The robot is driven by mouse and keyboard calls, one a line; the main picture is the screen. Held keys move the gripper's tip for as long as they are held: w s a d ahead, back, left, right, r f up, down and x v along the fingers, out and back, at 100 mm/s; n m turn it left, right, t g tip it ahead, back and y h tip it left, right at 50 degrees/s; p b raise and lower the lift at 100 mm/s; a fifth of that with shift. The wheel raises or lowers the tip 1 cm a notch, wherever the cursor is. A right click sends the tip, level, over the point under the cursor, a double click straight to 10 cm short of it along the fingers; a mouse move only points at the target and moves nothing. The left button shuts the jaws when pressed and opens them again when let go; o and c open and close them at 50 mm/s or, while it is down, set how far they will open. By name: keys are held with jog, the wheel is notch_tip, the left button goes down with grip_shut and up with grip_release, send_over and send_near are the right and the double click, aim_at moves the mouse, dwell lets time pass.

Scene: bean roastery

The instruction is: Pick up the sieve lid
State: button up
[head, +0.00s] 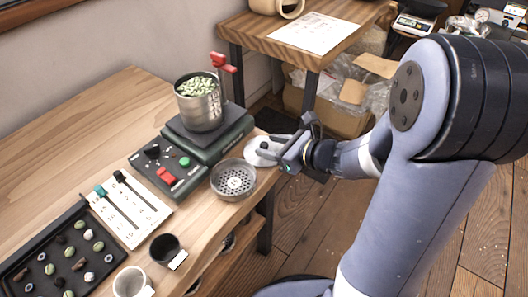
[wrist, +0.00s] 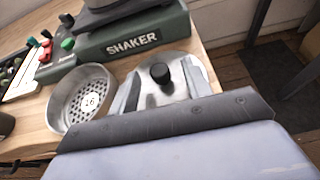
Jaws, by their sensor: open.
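The sieve lid (head: 256,157) is a round, shiny metal disc with a black knob, lying flat on the bench near its right corner. In the wrist view the lid (wrist: 178,60) shows just beyond my gripper, with the knob upright on it. My gripper (head: 272,150) is open and reaches in from the right, low over the lid. In the wrist view the gripper (wrist: 165,82) has its fingers spread to either side of the knob. I cannot tell whether they touch it. The near part of the lid is hidden by the gripper.
A perforated sieve (head: 233,180) marked 16 sits left of the lid. The green shaker (head: 222,138) stands close behind, bearing a metal pot (head: 203,108) of green beans. A control box (head: 161,168), cards, cups and a bean tray (head: 22,272) lie further left. The bench edge is close.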

jog(key=shift+x, duration=1.4)
grip_shut()
